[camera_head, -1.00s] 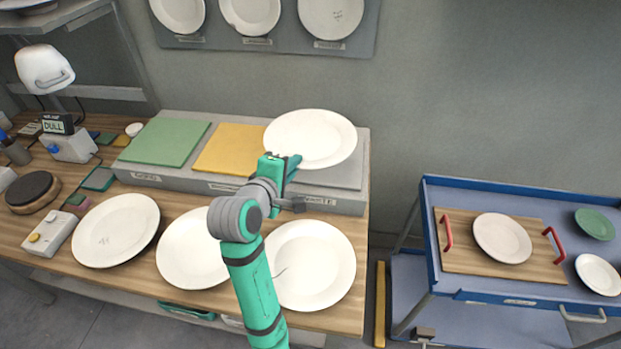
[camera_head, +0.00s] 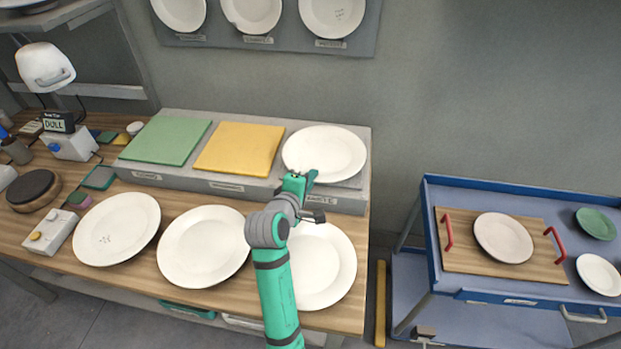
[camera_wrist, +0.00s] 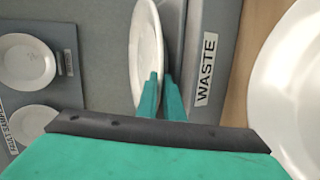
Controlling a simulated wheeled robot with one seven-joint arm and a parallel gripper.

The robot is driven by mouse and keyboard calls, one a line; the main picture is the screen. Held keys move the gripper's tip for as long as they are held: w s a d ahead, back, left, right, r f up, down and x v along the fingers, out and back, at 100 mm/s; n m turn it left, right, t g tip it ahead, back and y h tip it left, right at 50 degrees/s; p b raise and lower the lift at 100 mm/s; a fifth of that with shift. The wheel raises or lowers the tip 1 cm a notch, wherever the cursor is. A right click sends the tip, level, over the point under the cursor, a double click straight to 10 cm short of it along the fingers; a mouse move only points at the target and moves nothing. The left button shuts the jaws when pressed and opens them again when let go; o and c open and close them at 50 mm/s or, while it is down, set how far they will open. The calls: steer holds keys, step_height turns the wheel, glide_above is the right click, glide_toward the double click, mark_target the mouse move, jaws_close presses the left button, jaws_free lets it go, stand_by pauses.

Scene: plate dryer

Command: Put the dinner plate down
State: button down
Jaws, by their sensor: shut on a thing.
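The dinner plate (camera_head: 325,150) is white and round. My gripper (camera_head: 302,181) is shut on its front left rim. The plate is roughly level over the grey pad (camera_head: 352,182) at the right end of the raised shelf, above the WASTE label (camera_head: 319,199). In the wrist view, the plate (camera_wrist: 147,45) shows nearly edge-on between my fingertips (camera_wrist: 161,88), close to the pad. I cannot tell whether its underside touches the pad. The plate hides most of the pad.
A yellow pad (camera_head: 240,149) and a green pad (camera_head: 166,140) lie bare to the left. Several white plates sit on the bench in front, one (camera_head: 325,265) partly behind my arm. Sample plates hang on the wall panel behind. A blue cart (camera_head: 430,215) stands at right.

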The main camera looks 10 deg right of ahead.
steer(key=c, duration=2.2)
jaws_free()
steer(key=shift+s, duration=0.1)
steer(key=v, duration=1.2)
